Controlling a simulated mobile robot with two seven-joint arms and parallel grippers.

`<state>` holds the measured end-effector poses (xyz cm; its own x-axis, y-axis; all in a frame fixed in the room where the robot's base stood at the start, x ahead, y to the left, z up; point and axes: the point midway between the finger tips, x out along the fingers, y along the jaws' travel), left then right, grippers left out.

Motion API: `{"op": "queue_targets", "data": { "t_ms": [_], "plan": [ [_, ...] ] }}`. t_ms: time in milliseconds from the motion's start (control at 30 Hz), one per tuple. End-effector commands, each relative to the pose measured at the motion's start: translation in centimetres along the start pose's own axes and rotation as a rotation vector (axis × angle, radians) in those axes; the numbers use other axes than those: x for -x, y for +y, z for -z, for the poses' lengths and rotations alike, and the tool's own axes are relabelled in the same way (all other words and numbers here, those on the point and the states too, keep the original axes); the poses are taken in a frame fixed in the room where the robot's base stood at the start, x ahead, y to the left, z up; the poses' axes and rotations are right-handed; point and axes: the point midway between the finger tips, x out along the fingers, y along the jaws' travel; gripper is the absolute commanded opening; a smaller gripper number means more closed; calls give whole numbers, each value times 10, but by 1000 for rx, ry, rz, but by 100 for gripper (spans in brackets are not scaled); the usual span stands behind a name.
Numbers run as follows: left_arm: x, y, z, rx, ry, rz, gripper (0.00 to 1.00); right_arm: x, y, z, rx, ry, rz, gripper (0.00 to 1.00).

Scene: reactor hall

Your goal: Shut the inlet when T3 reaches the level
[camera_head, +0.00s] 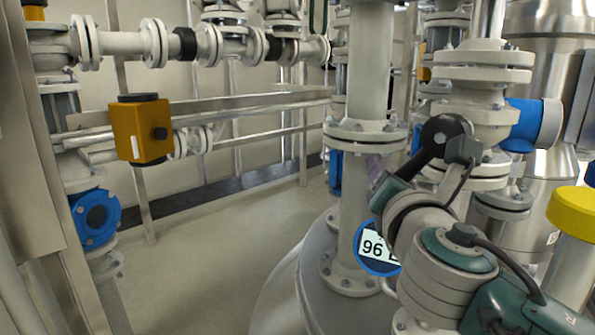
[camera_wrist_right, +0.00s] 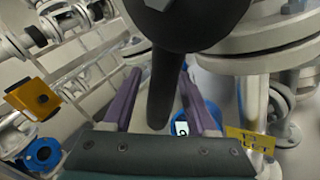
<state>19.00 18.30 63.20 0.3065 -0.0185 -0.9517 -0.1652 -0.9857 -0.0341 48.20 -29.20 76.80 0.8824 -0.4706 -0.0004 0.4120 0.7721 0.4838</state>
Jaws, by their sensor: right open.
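The inlet valve has a black round hub (camera_head: 447,130) with a black lever slanting down to the left. In the right wrist view the black lever (camera_wrist_right: 163,85) runs down between the purple fingers of my right gripper (camera_wrist_right: 160,95). The fingers stand apart on either side of it, and I see no clear grip. In the head view my right gripper (camera_head: 380,182) is at the lever's lower end. A yellow tag (camera_wrist_right: 250,138) reads T3, its second line partly legible. A blue-rimmed display (camera_head: 376,250) shows 96 and a partly hidden letter. My left gripper is out of view.
A large grey tank (camera_head: 285,295) stands below, with a flanged vertical pipe (camera_head: 350,220) rising from it. An orange box (camera_head: 141,131) and a blue flanged fitting (camera_head: 96,217) are at left. A yellow cap (camera_head: 574,211) is at right. The floor at centre left is clear.

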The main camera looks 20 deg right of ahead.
Motion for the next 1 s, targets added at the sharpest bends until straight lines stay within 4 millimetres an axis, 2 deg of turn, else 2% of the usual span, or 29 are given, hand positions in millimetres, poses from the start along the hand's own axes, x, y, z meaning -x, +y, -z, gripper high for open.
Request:
{"op": "queue_targets", "data": {
  "t_ms": [67,533,1000],
  "plan": [
    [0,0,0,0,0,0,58,0,0,0,0,0,0,51],
    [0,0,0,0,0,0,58,0,0,0,0,0,0,0],
    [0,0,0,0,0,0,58,0,0,0,-1,0,0,0]
  ]
}}
